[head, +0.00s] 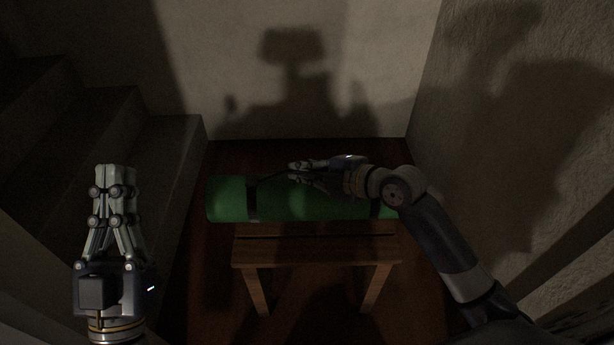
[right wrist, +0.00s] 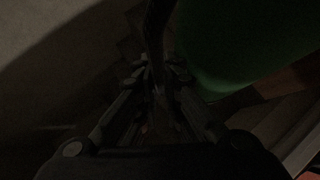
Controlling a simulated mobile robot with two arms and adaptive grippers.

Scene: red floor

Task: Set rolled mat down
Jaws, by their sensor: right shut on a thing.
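The rolled mat (head: 222,200) is a green cylinder with dark bands, lying level across the top of a small wooden bench (head: 315,250) in the head view. I cannot tell whether it rests on the bench or hangs just above it. My right gripper (head: 297,171) is at the mat's upper far side, shut on its dark strap. The right wrist view shows the strap (right wrist: 157,30) running between the fingers, with the green mat (right wrist: 240,40) beside them. My left gripper (head: 117,175) is at the left, away from the mat, its fingers together and empty.
Grey stairs (head: 150,150) rise along the left. A pale wall (head: 290,110) stands behind the bench, and a rough wall (head: 530,180) closes the right side. The red floor (head: 210,270) shows in a narrow strip around the bench. The light is dim.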

